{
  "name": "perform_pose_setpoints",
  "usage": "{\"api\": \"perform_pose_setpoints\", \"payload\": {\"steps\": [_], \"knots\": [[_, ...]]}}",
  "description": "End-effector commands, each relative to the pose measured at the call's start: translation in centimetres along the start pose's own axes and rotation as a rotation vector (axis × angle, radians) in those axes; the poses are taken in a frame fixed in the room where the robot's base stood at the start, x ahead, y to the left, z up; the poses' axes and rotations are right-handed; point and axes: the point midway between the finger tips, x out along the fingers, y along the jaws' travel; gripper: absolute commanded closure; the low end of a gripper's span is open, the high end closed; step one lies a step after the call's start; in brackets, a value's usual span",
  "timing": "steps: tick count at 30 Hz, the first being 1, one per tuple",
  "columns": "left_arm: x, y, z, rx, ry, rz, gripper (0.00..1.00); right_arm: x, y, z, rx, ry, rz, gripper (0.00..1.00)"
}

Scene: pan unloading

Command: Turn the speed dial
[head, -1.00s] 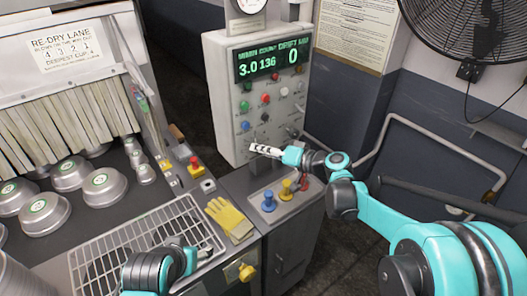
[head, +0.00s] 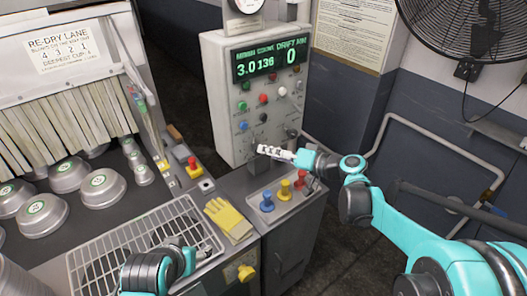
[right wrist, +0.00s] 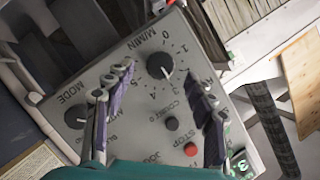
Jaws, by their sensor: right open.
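The speed dial (right wrist: 160,65) is a dark round knob with a white pointer, marked M/MIN with a numbered scale, on the grey control panel (right wrist: 140,95). In the right wrist view it lies ahead, between the fingertips of my right gripper (head: 265,151), which is open and empty; contact cannot be told. In the head view the gripper covers the dial's area, low on the panel front (head: 232,110). The green display (head: 270,62) reads 3.0, 136 and 0. My left gripper (head: 184,256) is low over the wire rack; its jaws are unclear.
A MODE knob (right wrist: 76,118) and a red button (right wrist: 190,149) are near the dial. Blue, yellow and red levers (head: 284,190) stand below the panel. A yellow glove (head: 228,217) lies beside the wire rack (head: 105,252). Metal pans (head: 103,188) stand at left.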

Motion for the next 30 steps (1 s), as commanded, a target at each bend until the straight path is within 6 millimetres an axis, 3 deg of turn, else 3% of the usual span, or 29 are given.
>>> {"api": "perform_pose_setpoints", "payload": {"steps": [6, 12, 30], "knots": [[0.0, 0.0, 0.0, 0.000, 0.000, 0.000, 0.37, -4.9, 0.1, 0.0, 0.002, 0.004, 0.002, 0.45], [0.0, 0.0, 0.0, 0.000, 0.000, 0.000, 0.37, -7.2, 0.0, 0.0, 0.001, 0.001, 0.000, 0.45], [0.0, 0.0, 0.0, 0.000, 0.000, 0.000, 0.37, -7.7, -0.1, 0.4, 0.002, -0.009, 0.011, 0.45]]}}
